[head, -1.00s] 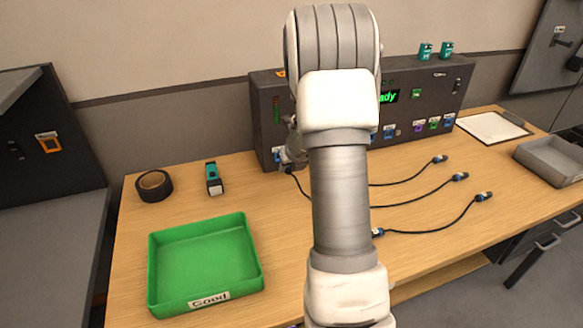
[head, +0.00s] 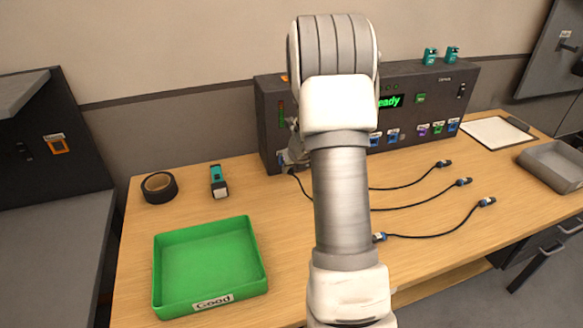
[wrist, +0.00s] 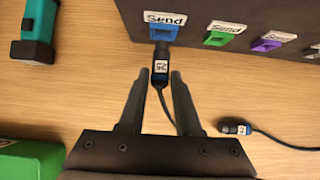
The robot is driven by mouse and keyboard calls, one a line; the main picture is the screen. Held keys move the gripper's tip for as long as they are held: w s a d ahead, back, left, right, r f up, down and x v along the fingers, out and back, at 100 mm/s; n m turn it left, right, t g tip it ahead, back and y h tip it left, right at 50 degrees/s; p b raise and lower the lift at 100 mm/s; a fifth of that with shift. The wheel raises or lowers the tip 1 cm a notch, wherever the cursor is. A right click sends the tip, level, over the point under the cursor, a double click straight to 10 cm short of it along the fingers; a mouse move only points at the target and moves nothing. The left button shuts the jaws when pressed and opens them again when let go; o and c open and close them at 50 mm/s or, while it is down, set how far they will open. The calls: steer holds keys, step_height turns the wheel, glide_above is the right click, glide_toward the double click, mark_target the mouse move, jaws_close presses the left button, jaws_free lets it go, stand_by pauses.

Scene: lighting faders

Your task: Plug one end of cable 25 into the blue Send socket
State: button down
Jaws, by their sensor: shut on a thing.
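My gripper (wrist: 160,73) is shut on a cable plug (wrist: 160,70) with a white label that looks like 25, though the print is small. The plug's dark tip points at the blue Send socket (wrist: 164,32) and meets its front edge; I cannot tell how deep it sits. The plug's black cable (wrist: 165,103) trails back between my fingers. In the head view my arm hides most of the gripper, which is at the left end of the dark console (head: 270,140).
Green (wrist: 217,40) and purple (wrist: 266,45) Send sockets sit right of the blue one. Another plug (wrist: 233,129) lies right of my gripper. A green tray (head: 208,262), black tape roll (head: 159,187) and teal device (head: 218,181) are at left. Several cable ends (head: 463,182) lie right.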

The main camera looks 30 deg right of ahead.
steer(key=shift+w+d+p, duration=0.25)
steer(key=shift+w+p, duration=0.6)
steer(key=shift+w, duration=0.05)
stand_by(1.2)
steer(key=shift+w+r, duration=0.15)
steer(key=shift+w, duration=0.15)
stand_by(0.7)
steer(key=c, duration=0.5)
jaws_free()
steer(key=p+v, duration=0.6)
steer(key=v, duration=1.1)
steer(key=shift+s, duration=0.2)
